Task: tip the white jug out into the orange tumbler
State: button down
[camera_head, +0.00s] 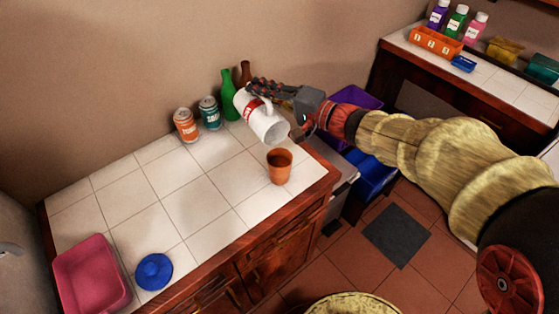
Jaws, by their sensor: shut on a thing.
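The white jug (262,122) has a red marking on its side and is tilted, with its lower right end above and close to the orange tumbler. My gripper (256,91) is shut on the jug near its upper end; part of the fingers lies behind or against it. The orange tumbler (279,168) stands upright on the white tiled counter (190,207), near its right edge. No stream between jug and tumbler can be made out, and the tumbler's contents are too small to tell.
Orange (186,124) and teal (209,113) cans and green (229,96) and brown (246,74) bottles stand along the wall. A pink bin (92,274) and blue lid-like object (154,271) are at front left. The counter's middle is clear. Purple (356,97) and blue (371,176) bins are right.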

jog(key=p, duration=0.1)
jog(key=r+p, duration=0.1)
jog(key=p, duration=0.1)
jog(key=shift+w+a, duration=0.15)
jog(key=shift+w, duration=0.05)
jog(key=shift+w+a+f+g+p, duration=0.1)
jog(key=shift+w+f+g+p, duration=0.15)
jog(key=shift+p, duration=0.7)
jog(key=p, duration=0.2)
jog(key=w+g+h+p, duration=0.1)
jog(key=p, duration=0.2)
jog(key=shift+a+f+m, duration=0.25)
jog(key=shift+f+m, duration=0.05)
jog(key=shift+f, duration=0.1)
jog(key=w+p, duration=0.1)
jog(key=p, duration=0.2)
jog(key=shift+a+f+h, duration=0.3)
jog(key=shift+f+h, duration=0.05)
jog(key=shift+h, duration=0.05)
jog(key=shift+w+a+f+g+p, duration=0.1)
jog(key=shift+w+f+g+p, duration=0.2)
jog(key=shift+p, duration=0.5)
jog(key=shift+f, duration=0.35)
jog(key=shift+a, duration=0.1)
